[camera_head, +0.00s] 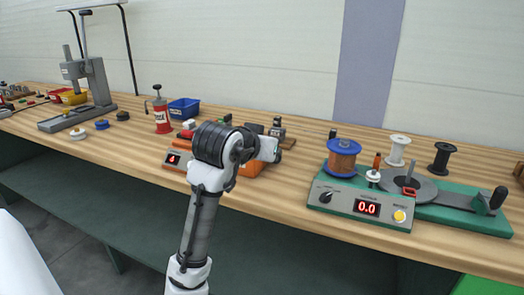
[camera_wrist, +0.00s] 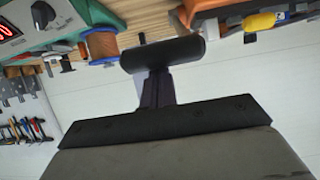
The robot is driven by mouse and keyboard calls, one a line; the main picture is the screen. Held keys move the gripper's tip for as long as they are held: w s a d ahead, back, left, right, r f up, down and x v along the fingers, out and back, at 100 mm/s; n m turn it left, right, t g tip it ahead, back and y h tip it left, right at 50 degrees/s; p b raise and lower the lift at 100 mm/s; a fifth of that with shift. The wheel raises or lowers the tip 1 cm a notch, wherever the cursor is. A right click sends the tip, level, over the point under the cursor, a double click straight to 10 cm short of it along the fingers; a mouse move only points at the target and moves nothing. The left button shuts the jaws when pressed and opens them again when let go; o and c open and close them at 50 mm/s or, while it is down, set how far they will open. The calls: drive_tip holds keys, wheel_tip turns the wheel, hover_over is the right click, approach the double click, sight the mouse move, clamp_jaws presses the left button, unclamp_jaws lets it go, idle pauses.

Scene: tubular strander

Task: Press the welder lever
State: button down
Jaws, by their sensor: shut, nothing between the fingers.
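The welder is the orange-based machine (camera_head: 252,169) on the bench, largely hidden behind my arm in the head view. Dark upright parts (camera_head: 277,131) show behind my gripper (camera_head: 272,149). In the wrist view my gripper (camera_wrist: 156,86) is shut and empty, pointing up the picture. A black rounded crossbar (camera_wrist: 163,53) lies across its tips; it looks like the lever's grip, but I cannot tell for sure, nor whether they touch. An orange block (camera_wrist: 205,8), perhaps the welder's base, shows at the top.
Right of the welder stands a green winding machine (camera_head: 345,201) with a copper-wire spool (camera_head: 342,158) and a 0.0 display. A white spool (camera_head: 397,150) and a black spool (camera_head: 442,158) stand behind it.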

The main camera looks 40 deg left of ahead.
drive_tip(key=v, duration=0.8)
drive_tip(key=shift+w+a+r, duration=0.1)
drive_tip(key=shift+r, duration=0.1)
idle(1.4)
